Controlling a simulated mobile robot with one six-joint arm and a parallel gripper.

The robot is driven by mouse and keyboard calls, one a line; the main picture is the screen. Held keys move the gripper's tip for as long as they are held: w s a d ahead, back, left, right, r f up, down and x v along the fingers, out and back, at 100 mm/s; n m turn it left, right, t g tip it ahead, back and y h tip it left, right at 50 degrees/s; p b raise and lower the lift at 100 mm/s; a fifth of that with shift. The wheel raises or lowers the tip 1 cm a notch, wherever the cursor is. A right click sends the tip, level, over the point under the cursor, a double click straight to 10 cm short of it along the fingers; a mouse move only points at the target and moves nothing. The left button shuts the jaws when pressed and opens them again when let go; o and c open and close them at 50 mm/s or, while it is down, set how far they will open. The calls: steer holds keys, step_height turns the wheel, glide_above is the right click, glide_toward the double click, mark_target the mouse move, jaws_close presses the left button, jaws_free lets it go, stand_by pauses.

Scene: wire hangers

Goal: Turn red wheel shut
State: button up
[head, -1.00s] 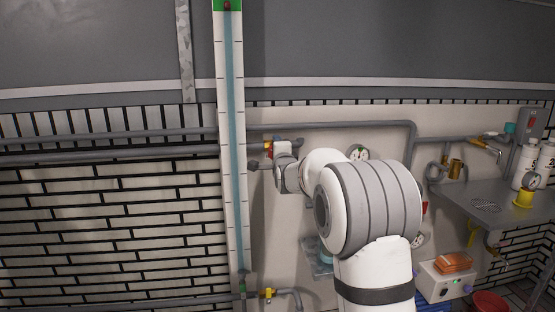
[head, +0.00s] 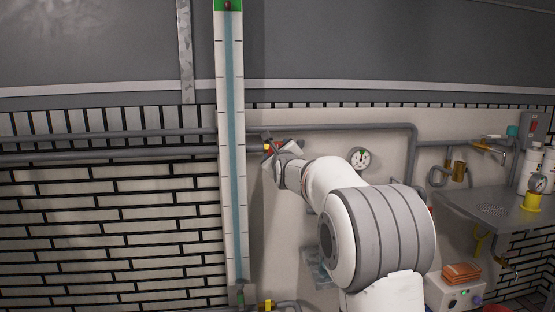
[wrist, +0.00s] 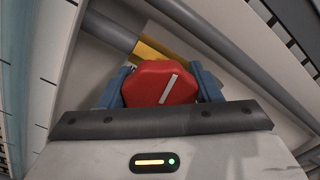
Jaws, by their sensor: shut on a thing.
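The red wheel (wrist: 158,84) has a white stripe on its face and fills the middle of the wrist view. It sits in front of a yellow valve body (wrist: 150,50) on a grey pipe (wrist: 108,30). My gripper (wrist: 160,88) is shut on the wheel, with one blue finger against each side. In the head view my gripper (head: 276,149) is at the wall, just right of the tall gauge column. There the wheel is mostly hidden, and only small red and yellow patches show beside the gripper.
A tall white column (head: 230,180) with a blue strip stands close left of my gripper. A round dial (head: 359,158) is on the wall to the right. A second yellow valve (head: 266,306) is low by the column. A grey shelf (head: 490,210) is at right.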

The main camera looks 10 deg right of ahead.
steer(key=shift+f+m+b, duration=0.15)
steer(key=shift+m+b, duration=0.55)
steer(key=shift+m, duration=0.3)
steer(key=o, duration=1)
steer(key=shift+s, duration=0.1)
steer(key=s, duration=0.7)
steer(key=shift+s+p, duration=0.3)
